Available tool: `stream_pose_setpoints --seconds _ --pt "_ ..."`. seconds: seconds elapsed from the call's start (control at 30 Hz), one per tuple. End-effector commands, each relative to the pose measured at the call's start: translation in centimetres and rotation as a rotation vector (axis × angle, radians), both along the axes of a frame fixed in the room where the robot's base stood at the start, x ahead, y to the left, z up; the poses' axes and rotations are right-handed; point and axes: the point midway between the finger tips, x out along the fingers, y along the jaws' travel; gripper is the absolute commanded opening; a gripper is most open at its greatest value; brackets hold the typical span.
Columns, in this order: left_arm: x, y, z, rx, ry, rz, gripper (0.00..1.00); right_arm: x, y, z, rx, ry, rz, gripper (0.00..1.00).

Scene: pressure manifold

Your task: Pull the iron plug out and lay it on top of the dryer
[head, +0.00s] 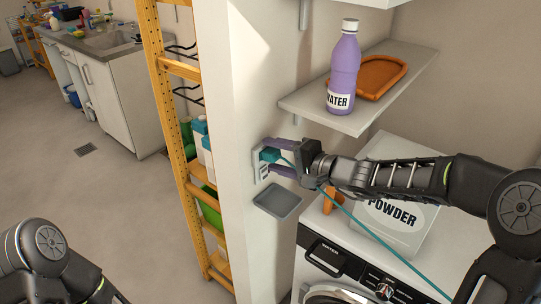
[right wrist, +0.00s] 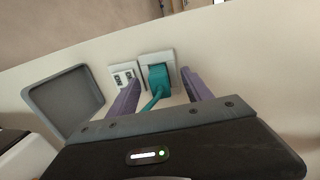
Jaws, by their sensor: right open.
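The teal iron plug (head: 269,155) sits in a wall socket on the side of the white wall. It also shows in the right wrist view (right wrist: 158,79), against the white socket plate (right wrist: 148,58). Its teal cord runs down to the right, across the dryer's front part. My right gripper (head: 268,157) is open, its purple fingers on either side of the plug, with gaps visible in the right wrist view (right wrist: 161,88). The white dryer (head: 320,235) stands below and right of the socket. My left arm shows at bottom left; its gripper is out of view.
A powder box (head: 410,222) and an orange object (head: 331,200) are on the dryer. A shelf (head: 300,104) above holds a purple water bottle (head: 344,70) and an orange tray (head: 382,75). A grey panel (head: 278,200) is below the socket. A yellow rack (head: 166,100) stands left.

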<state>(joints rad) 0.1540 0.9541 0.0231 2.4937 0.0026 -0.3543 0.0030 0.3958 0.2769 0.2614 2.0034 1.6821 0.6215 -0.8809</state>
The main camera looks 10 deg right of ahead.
Motion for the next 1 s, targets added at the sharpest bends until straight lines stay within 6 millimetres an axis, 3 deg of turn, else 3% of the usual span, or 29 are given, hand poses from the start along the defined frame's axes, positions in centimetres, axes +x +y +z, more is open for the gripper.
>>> stream_pose_setpoints --seconds 0.57,1.0 --pt "0.00 0.00 -0.79 0.000 0.000 0.000 0.52 0.00 -0.01 0.01 -0.001 -0.001 0.000 0.58" --pt "0.00 0.00 -0.80 0.000 0.000 0.000 0.52 -0.04 -0.03 -0.19 -0.003 0.003 0.000 0.23"
